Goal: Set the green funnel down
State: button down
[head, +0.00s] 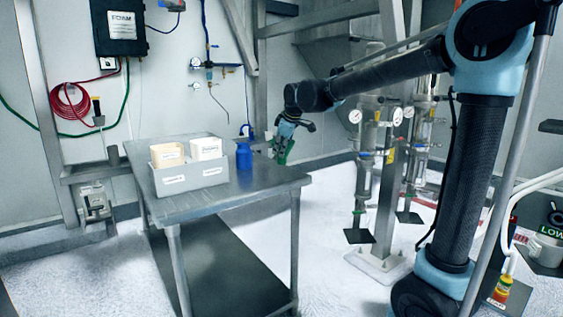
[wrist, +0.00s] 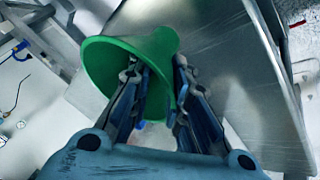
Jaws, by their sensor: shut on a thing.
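My gripper (wrist: 155,85) is shut on the funnel, with one finger inside the mouth and the other outside the wall. In the head view the funnel (head: 284,150) is a small green shape under my gripper (head: 283,138), near the right end of the metal table (head: 262,187). I cannot tell whether the funnel touches the table.
A grey bin (head: 190,178) with paper-coloured boxes stands on the left of the table. A blue bottle (head: 244,155) stands right of the bin, near my gripper. The front right of the tabletop is bare. Metal columns with gauges (head: 377,140) stand beyond the table's right end.

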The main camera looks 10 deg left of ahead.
jog(key=shift+f, duration=2.05)
jog(key=c, duration=1.5)
grip_release()
jog(key=shift+s, duration=0.1)
